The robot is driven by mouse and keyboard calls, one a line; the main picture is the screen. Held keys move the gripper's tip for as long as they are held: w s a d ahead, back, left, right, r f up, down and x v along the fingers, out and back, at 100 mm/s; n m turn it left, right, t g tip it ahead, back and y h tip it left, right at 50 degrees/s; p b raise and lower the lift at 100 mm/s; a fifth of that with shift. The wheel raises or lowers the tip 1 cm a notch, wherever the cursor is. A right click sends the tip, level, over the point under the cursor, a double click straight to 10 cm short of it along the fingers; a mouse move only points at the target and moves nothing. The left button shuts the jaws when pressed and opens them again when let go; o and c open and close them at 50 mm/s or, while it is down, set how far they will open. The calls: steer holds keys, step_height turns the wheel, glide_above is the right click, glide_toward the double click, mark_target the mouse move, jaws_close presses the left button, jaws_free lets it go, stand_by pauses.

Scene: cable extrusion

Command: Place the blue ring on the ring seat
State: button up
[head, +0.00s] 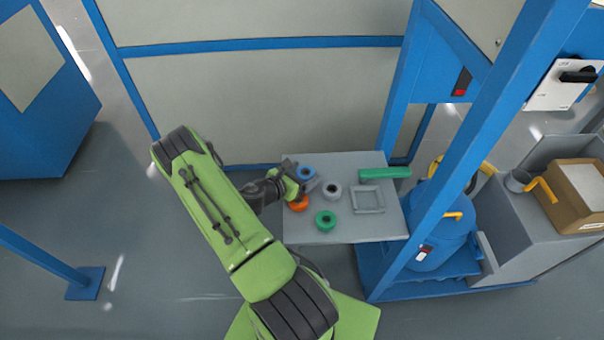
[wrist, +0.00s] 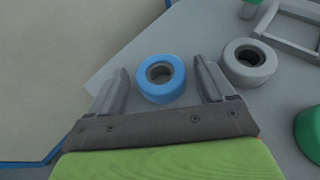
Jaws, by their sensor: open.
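The blue ring (head: 306,173) lies on the grey table near its back left part. In the wrist view the blue ring (wrist: 161,91) sits between the two fingers of my gripper (wrist: 162,78), with a visible gap on each side. My gripper (head: 293,175) is open and holds nothing. A grey square frame (head: 368,199) lies flat on the table right of the rings, and part of it shows at the top right of the wrist view (wrist: 285,43). I cannot tell for sure whether this frame is the ring seat.
A grey ring (head: 332,191) lies close right of the blue one. An orange ring (head: 298,204) and a green ring (head: 326,220) lie nearer the front. A green bar (head: 384,174) is at the back right. A blue post (head: 470,150) stands right of the table (head: 385,228).

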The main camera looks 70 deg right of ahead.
steer(key=shift+r, duration=0.15)
steer(key=w+a+r+m+y+p, duration=0.1)
steer(key=w+a+r+m, duration=0.1)
steer(key=a+r+m, duration=0.3)
steer(key=w+a+r+t+y, duration=0.1)
steer(key=w+a+r+y, duration=0.1)
steer(key=a, duration=0.4)
steer(key=w+a+r+m+y+p, duration=0.1)
steer(key=w+a+r+m, duration=0.25)
steer(key=a, duration=0.25)
steer(key=s+a+r+m+t+y, duration=0.2)
steer(key=a+r+m+t+y, duration=0.3)
steer(key=a+r, duration=0.9)
steer(key=shift+a+r+t+y, duration=0.4)
steer(key=shift+a+t+y, duration=0.45)
steer(key=shift+a, duration=0.35)
steer(key=s+a+r, duration=0.1)
steer(key=a, duration=0.1)
steer(key=s+a+r+t+y, duration=0.1)
steer(key=s+r, duration=0.1)
steer(key=s+a+r+m+t+y, duration=0.1)
steer(key=s+a, duration=0.1)
steer(key=shift+a+r, duration=0.2)
steer(key=shift+a, duration=0.1)
steer(key=shift+s+a+r, duration=0.1)
steer(key=shift+s+a, duration=0.1)
steer(key=shift+c, duration=0.7)
steer(key=shift+w, duration=0.15)
